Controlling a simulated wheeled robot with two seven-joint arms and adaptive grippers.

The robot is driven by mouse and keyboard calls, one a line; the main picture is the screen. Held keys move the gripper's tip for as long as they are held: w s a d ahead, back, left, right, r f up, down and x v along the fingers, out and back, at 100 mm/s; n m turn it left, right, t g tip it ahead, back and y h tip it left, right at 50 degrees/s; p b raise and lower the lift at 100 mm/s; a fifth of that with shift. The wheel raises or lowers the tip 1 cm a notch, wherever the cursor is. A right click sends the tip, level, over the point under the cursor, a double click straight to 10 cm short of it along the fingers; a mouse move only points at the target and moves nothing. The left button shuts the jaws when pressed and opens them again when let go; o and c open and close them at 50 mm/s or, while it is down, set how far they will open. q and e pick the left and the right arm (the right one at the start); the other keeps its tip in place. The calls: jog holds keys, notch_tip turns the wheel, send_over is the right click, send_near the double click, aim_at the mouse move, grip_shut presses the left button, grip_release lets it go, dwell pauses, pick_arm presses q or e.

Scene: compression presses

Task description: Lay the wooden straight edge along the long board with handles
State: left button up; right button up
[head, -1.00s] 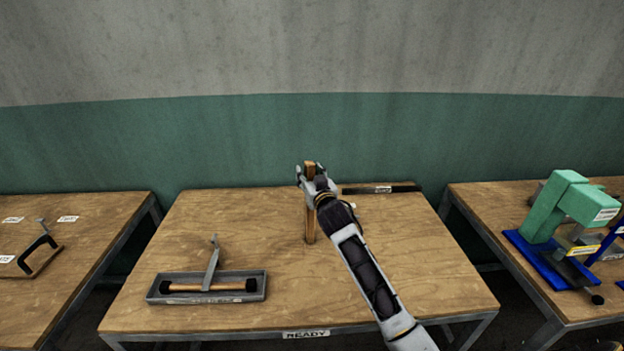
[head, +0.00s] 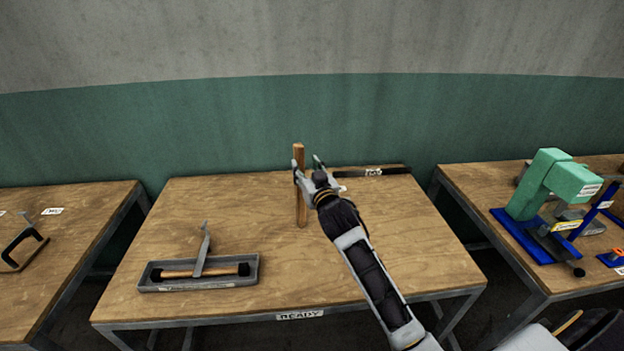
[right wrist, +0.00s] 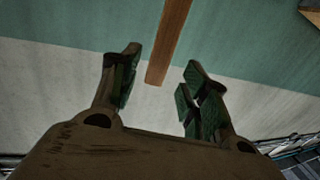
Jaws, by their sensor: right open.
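The wooden straight edge (head: 299,208) stands upright over the middle of the central table, as a narrow brown bar. I cannot tell whether its lower end touches the table. My right gripper (head: 308,164) is open beside it, with one finger overlapping the bar in the head view. In the right wrist view the bar (right wrist: 169,42) shows between the spread fingers (right wrist: 163,64), and its near end has no finger closed on it. No board with two handles shows clearly; a long dark strip (head: 385,171) with a white label lies at the table's back edge, partly hidden by the gripper. My left gripper is out of view.
A grey tray (head: 152,285) with a wooden-handled tool (head: 195,272) sits at the front left of the table (head: 400,235). A green press (head: 545,185) on a blue base stands on the right table. The table's right part is clear.

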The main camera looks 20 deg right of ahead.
jog(key=shift+s+a+b, duration=0.1)
jog(key=shift+s+b, duration=0.2)
jog(key=shift+s, duration=2)
jog(key=shift+o, duration=0.6)
